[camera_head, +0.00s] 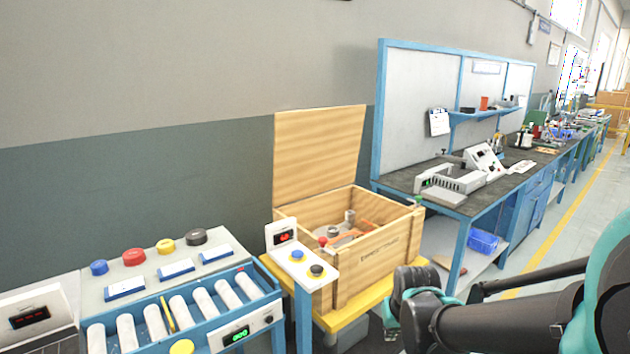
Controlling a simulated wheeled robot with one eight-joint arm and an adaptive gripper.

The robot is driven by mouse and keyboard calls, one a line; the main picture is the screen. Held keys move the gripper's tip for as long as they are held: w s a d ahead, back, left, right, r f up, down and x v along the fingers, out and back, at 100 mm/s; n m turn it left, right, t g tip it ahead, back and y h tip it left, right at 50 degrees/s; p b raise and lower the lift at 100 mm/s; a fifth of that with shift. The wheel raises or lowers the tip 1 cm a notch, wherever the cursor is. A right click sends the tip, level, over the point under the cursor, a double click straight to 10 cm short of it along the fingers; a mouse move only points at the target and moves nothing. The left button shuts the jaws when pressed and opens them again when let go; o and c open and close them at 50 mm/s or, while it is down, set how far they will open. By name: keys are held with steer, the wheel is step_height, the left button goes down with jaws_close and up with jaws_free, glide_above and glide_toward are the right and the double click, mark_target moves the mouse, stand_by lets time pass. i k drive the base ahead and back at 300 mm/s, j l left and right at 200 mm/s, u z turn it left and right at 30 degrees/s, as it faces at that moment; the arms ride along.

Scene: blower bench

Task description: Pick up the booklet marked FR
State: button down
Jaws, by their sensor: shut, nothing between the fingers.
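I cannot make out a booklet marked FR in this view; no such marking is legible. An open wooden crate (375,262) with its lid raised stands in the middle and holds several small items, too small to name. Its front wall carries dark print that I cannot read. My dark and teal arm reaches in from the lower right, in front of the blue workbench (448,213). I cannot make out my gripper's fingertips in this view.
A control panel (232,233) with coloured buttons and a blue roller tray (205,335) stand at lower left. A small button post (303,266) stands before the crate, which rests on a yellow stand (345,318). Instruments cover part of the bench; the aisle (560,250) at right looks clear.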

mark_target(182, 268)
steer(key=k+u, duration=0.2)
steer(key=u, duration=1.05)
